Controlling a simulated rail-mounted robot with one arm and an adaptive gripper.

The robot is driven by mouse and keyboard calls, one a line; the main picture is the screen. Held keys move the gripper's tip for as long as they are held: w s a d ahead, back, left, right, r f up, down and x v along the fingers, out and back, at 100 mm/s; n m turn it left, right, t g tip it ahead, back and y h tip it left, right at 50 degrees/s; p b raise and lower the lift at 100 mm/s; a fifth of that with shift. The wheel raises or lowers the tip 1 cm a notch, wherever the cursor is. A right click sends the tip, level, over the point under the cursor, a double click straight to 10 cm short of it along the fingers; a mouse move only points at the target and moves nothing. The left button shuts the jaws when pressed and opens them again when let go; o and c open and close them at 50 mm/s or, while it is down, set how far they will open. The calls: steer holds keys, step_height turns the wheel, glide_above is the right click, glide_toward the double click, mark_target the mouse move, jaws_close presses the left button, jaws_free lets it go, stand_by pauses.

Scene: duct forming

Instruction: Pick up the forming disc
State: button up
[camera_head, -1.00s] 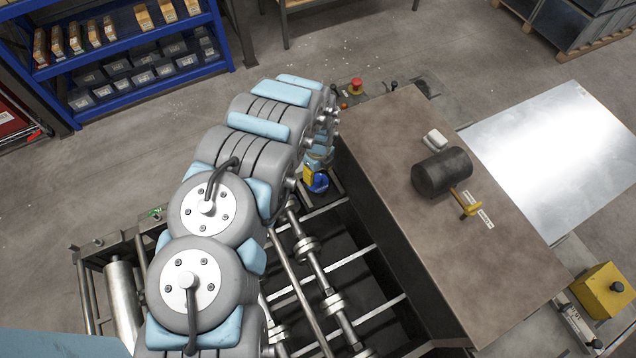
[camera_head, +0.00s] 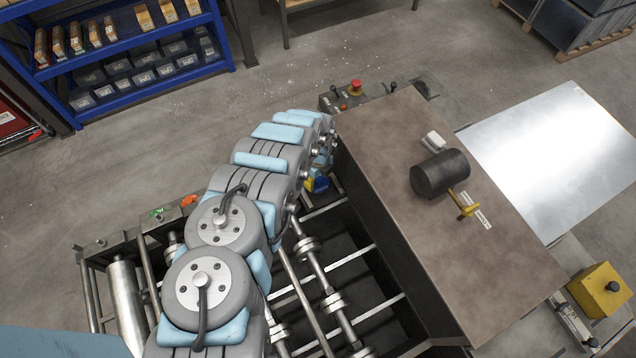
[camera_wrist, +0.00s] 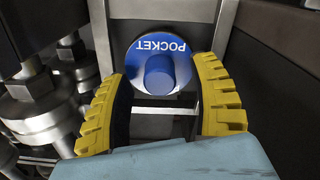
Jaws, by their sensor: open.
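The forming disc (camera_wrist: 180,50) is blue with the white word POCKET, upside down in the wrist view, and a round blue knob (camera_wrist: 159,76) stands out from its middle. It sits against a grey metal plate. In the head view a small part of the blue disc (camera_head: 321,184) shows beside my arm. My gripper (camera_wrist: 160,84) is open, with one yellow ribbed finger on each side of the knob. The knob appears between the fingertips, with a gap on both sides; I cannot tell the depth between them.
Metal rollers with collars (camera_wrist: 40,112) stand close on the left in the wrist view, and a dark wall is close on the right. In the head view a brown table (camera_head: 400,140) carries a black mallet (camera_head: 440,173). A sheet of metal (camera_head: 555,150) lies beyond it.

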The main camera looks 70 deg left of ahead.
steer(key=shift+f, duration=0.15)
jaws_close()
steer(key=shift+r, duration=0.2)
